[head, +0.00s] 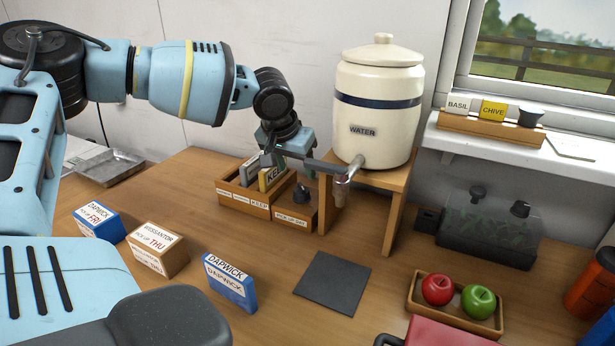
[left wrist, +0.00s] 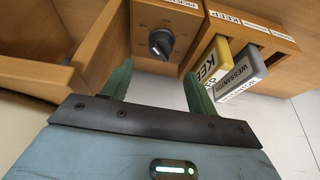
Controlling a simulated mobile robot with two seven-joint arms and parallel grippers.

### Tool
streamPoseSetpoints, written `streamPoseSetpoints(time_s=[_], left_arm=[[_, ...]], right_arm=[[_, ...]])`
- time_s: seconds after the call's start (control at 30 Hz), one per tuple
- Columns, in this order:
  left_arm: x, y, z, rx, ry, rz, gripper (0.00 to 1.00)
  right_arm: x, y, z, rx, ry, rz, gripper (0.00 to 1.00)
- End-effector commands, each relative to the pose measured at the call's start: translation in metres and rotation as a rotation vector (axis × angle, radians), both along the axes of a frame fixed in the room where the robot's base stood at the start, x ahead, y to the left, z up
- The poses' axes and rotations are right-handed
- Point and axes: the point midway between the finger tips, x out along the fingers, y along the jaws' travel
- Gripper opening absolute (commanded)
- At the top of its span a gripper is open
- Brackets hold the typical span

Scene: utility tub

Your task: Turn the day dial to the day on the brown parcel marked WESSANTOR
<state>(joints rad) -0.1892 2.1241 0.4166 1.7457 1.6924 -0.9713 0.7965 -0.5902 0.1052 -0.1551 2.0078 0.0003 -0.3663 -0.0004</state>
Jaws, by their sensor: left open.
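The brown parcel (head: 157,250) marked WESSANTOR stands on the table in the head view; its upper label reads PICK UP THU in red. The day dial is a dark knob (head: 301,193) on a small wooden box (head: 295,216) labelled PICK-UP DAY. In the left wrist view the knob (left wrist: 161,43) has a light pointer mark; the day letters around it are too small to read. My left gripper (left wrist: 160,82) is open and empty, its green fingers on either side of the dial's line, apart from the knob. In the head view it hangs above the box. My right gripper is not seen.
A KEEP card rack (head: 245,203) adjoins the dial box. A water crock (head: 379,105) on a wooden stand (head: 378,184), with its tap (head: 346,174), is close to the gripper's right. Blue DAPWICK parcels (head: 231,284) stand nearer the front. A dark mat (head: 333,283) lies flat.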

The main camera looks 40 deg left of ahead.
Motion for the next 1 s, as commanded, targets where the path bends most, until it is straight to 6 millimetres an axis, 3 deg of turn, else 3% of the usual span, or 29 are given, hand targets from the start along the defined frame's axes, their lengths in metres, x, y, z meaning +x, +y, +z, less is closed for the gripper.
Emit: streamPoseSetpoints(time_s=[0.27,0.7,1.0], left_arm=[[-0.002,-0.001,-0.005,-0.007,0.017,0.01,0.58],[0.02,0.006,-0.059,-0.005,0.015,0.009,0.58],[0.026,0.007,-0.073,-0.006,0.011,0.007,0.58]], right_arm=[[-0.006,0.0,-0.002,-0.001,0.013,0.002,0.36],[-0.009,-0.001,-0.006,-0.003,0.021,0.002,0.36],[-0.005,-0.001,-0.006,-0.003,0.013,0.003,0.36]])
